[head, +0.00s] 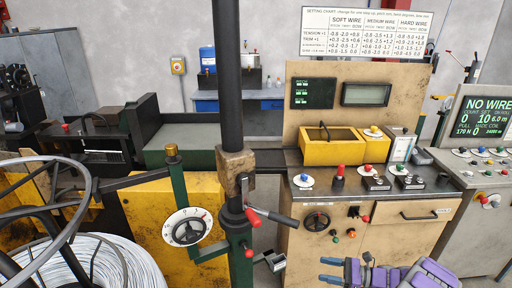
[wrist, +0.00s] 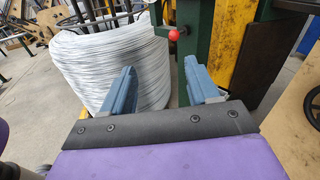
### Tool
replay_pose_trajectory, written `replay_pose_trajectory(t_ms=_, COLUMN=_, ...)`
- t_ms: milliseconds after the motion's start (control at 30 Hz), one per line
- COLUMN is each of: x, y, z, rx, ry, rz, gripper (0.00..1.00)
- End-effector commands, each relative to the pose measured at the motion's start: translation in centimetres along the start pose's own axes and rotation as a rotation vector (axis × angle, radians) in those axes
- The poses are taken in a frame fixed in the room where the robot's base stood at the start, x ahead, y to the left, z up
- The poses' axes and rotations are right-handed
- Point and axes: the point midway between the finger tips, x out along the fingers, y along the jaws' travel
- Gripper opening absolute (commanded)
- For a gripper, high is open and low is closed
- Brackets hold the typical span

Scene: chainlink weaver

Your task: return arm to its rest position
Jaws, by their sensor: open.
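My gripper (head: 326,270) shows at the bottom of the head view, its blue fingers pointing left from my purple arm. In the wrist view my gripper (wrist: 160,70) is open, its two blue fingers apart with nothing between them. Beyond the fingers are a coil of pale wire (wrist: 105,60) and a green post (wrist: 205,50). A lever with a red ball knob (wrist: 174,34) stands beyond the gap between the fingers. My fingers appear apart from all of these. The rest of my arm is cut off by the head view's lower edge.
A beige control cabinet (head: 355,222) stands just behind my arm. A dark column with a red-handled lever (head: 270,216) rises left of my gripper. A white dial (head: 187,231) is on the yellow machine (head: 142,200). The wire coil (head: 110,265) fills the lower left.

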Motion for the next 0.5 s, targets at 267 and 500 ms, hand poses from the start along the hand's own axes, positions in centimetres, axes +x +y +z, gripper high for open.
replay_pose_trajectory(t_ms=267, x=5.0, y=1.7, z=6.8, rx=-0.107, ry=0.039, rz=0.159, gripper=0.60)
replay_pose_trajectory(t_ms=500, x=9.1, y=5.6, z=13.3, rx=-0.234, ry=0.100, rz=0.345, gripper=0.60)
